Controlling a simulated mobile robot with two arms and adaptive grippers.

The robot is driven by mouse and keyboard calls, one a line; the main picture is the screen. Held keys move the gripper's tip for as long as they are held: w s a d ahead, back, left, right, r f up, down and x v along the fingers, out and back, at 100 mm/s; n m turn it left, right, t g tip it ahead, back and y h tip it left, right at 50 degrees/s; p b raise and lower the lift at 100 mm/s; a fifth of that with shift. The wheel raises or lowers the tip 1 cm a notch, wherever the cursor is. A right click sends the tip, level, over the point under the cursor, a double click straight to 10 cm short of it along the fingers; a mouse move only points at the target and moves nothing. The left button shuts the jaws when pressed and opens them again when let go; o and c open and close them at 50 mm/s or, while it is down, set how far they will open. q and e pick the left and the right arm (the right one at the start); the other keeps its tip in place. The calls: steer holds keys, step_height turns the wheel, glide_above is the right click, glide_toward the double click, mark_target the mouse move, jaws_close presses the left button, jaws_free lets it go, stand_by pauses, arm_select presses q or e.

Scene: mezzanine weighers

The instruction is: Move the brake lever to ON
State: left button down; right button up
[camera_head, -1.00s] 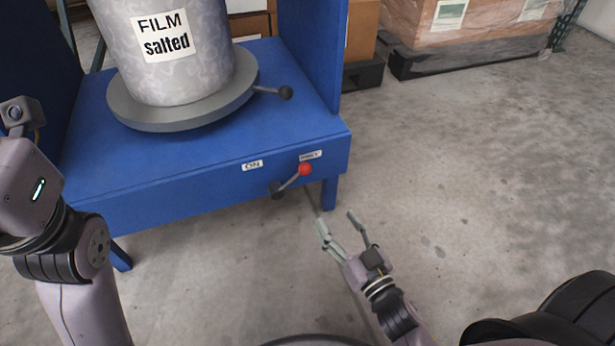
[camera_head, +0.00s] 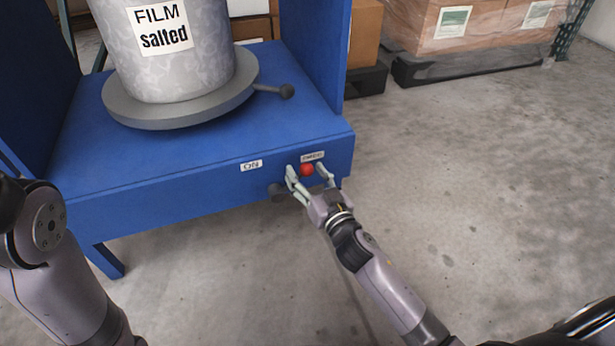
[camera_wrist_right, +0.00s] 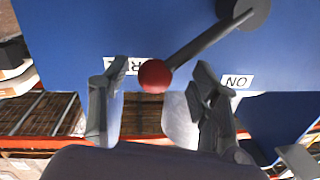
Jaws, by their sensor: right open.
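The brake lever has a red ball knob (camera_head: 307,170) and a grey rod running to a dark pivot (camera_head: 278,192) on the front of the blue stand (camera_head: 200,185). The knob lies just below the right-hand label (camera_head: 312,156); the ON label (camera_head: 251,165) is to its left. My right gripper (camera_head: 307,172) is open, with one finger on each side of the knob. In the right wrist view the knob (camera_wrist_right: 154,76) sits between the open fingers, with gaps on both sides. My left arm shows at the left edge; its gripper is out of frame.
A roll marked FILM salted (camera_head: 170,50) stands on a grey turntable (camera_head: 180,113) with a small black-knobbed handle (camera_head: 287,91). Wrapped boxes on a pallet (camera_head: 470,66) stand at the back right. The concrete floor to the right is clear.

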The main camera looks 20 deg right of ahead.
steer(key=shift+c, duration=0.4)
jaws_close()
stand_by(0.4)
